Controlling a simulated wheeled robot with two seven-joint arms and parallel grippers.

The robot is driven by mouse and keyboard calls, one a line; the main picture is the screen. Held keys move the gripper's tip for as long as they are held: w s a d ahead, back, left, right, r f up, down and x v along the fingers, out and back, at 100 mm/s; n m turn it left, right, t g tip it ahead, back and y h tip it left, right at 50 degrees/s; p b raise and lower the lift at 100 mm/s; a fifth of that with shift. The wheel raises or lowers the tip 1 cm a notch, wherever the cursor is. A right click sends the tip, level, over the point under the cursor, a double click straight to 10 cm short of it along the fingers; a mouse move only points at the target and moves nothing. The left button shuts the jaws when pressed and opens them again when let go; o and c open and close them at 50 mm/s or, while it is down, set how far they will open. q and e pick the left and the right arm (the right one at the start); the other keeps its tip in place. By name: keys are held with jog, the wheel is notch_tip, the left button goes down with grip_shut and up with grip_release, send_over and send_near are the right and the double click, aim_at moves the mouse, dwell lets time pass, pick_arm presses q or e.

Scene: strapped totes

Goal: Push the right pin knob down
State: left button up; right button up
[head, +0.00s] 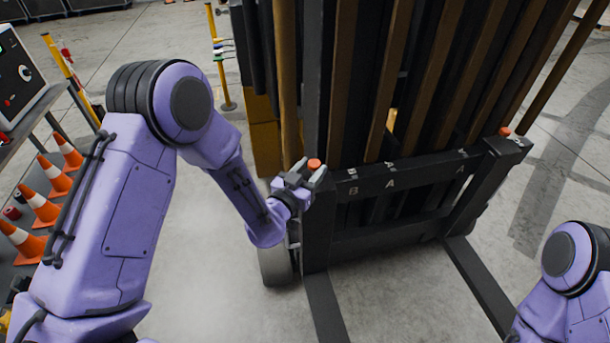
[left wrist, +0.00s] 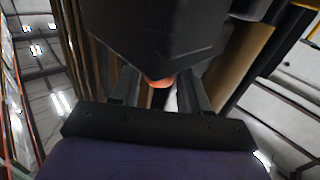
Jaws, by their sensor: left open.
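The right pin knob (head: 505,131) is a small orange-red cap on top of the right end post of the dark fork carriage (head: 420,172). No gripper is near it. A matching left pin knob (head: 314,164) sits at the carriage's left end. My left gripper (head: 308,173) is open at this left knob, with its fingers close to it. In the left wrist view an orange knob (left wrist: 158,84) shows between the two fingers, partly hidden by a dark block; contact cannot be told. My right arm shows at the lower right, but its gripper is out of view.
Tall brown and black uprights (head: 390,80) rise behind the carriage. Two dark forks (head: 478,285) reach forward along the floor. The floor right of the carriage is clear.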

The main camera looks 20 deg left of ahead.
pick_arm(q)
jog(key=s+a+b, duration=0.2)
jog(key=s+b, duration=0.1)
jog(key=s, duration=0.7)
jog(key=s+a+f+n+g+y, duration=0.3)
jog(key=s+a+f+n+g, duration=0.15)
jog(key=f, duration=0.55)
jog(key=s+a+f+n+g+y, duration=0.25)
jog(key=s+f+g, duration=0.3)
jog(key=f, duration=0.45)
jog(key=s+a+f+n+g, duration=0.1)
jog(key=s+f, duration=0.3)
jog(key=s, duration=0.4)
jog(key=s+a+f+n+g+y, duration=0.1)
jog(key=s+a+f+g, duration=0.1)
jog(key=s+f, duration=0.3)
jog(key=s+g, duration=0.1)
jog(key=s, duration=0.2)
jog(key=shift+s+a, duration=0.15)
